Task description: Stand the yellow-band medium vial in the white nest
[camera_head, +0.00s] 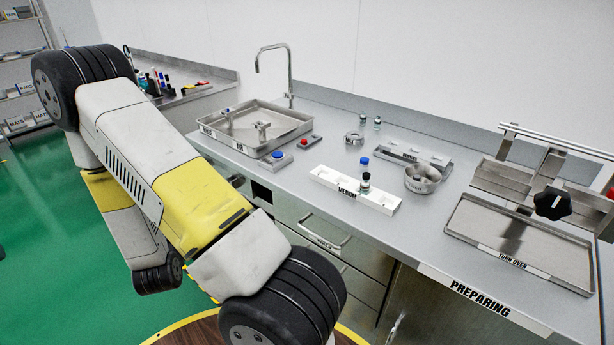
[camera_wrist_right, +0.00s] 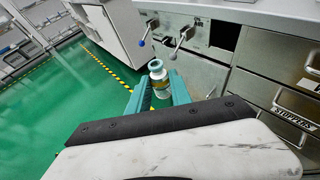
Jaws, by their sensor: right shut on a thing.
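My right gripper (camera_wrist_right: 160,92) shows in the right wrist view, its teal fingers shut on a small glass vial (camera_wrist_right: 157,78). The white nest (camera_head: 386,202), a long block labelled MEDIUM, lies on the counter in the head view. A dark-topped vial (camera_head: 365,182) stands at its middle; a blue-capped item (camera_head: 364,162) shows just behind. My right gripper is out of the head view, and my left gripper is in neither view.
Round steel bowl (camera_head: 423,180) and TURN OVER tray (camera_head: 520,258) lie to the right. Levers (camera_wrist_right: 180,38) and a STOPPERS drawer (camera_wrist_right: 293,112) are near my right gripper.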

